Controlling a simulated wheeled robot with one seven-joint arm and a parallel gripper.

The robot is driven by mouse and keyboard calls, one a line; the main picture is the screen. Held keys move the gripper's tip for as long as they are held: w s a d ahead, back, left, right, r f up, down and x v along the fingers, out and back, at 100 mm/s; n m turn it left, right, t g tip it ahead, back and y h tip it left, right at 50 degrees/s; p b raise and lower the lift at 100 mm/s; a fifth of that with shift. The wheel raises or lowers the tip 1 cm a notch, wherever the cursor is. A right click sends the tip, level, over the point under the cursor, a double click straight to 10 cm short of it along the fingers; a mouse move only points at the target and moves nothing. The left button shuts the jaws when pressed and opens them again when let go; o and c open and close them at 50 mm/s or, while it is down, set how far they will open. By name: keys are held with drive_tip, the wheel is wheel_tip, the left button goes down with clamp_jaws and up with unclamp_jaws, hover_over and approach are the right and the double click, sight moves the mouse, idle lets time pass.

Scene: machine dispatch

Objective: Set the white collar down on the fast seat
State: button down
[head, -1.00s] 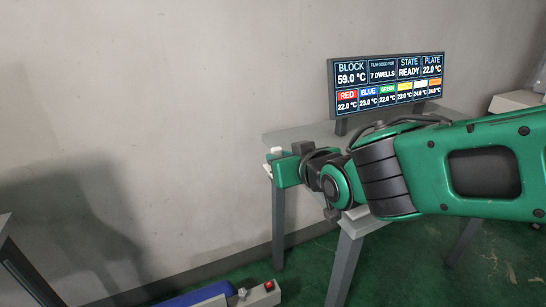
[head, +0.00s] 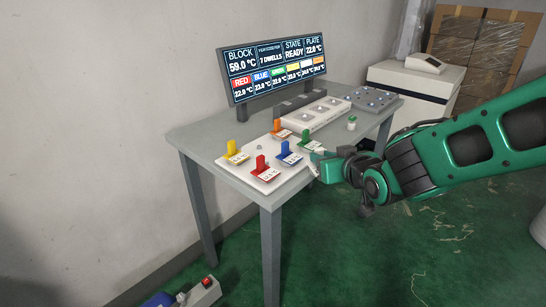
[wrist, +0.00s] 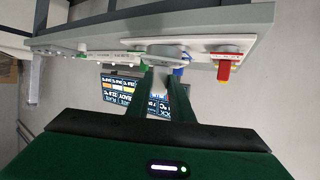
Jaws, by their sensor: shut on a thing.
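My gripper (head: 322,163) is at the table's front right edge, beside the white plate that holds coloured tags. It is shut on a small whitish piece (head: 316,170), which I take to be the white collar; its shape is mostly hidden. In the wrist view my two green fingers (wrist: 165,72) reach up to a pale piece (wrist: 172,50) at their tips. A white block with several round seats (head: 324,122) stands behind on the table. I cannot tell which seat is the fast one.
On the table (head: 200,140), a white plate (head: 240,178) carries yellow, orange, green, blue and red tags. A green-capped vial (head: 351,122) stands right of it, a grey rack (head: 375,98) behind. The display (head: 275,65) reads READY. A white cabinet (head: 415,88) stands beyond.

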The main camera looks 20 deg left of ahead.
drive_tip(key=w+d+f+m+h, duration=0.2)
drive_tip(key=w+d, duration=0.4)
drive_tip(key=d, duration=0.5)
drive_tip(key=w+d+f+m+t+h, duration=0.1)
drive_tip(key=w+d+f+m+h, duration=0.1)
drive_tip(key=w+d, duration=0.4)
drive_tip(key=w+d+f+m+t+h, duration=0.1)
drive_tip(key=w+d, duration=0.5)
drive_tip(key=d, duration=1)
wheel_tip(320, 180, down, 2)
drive_tip(key=shift+w+d+m+h, duration=0.4)
drive_tip(key=shift+m+h, duration=0.3)
drive_tip(key=shift+h, duration=0.4)
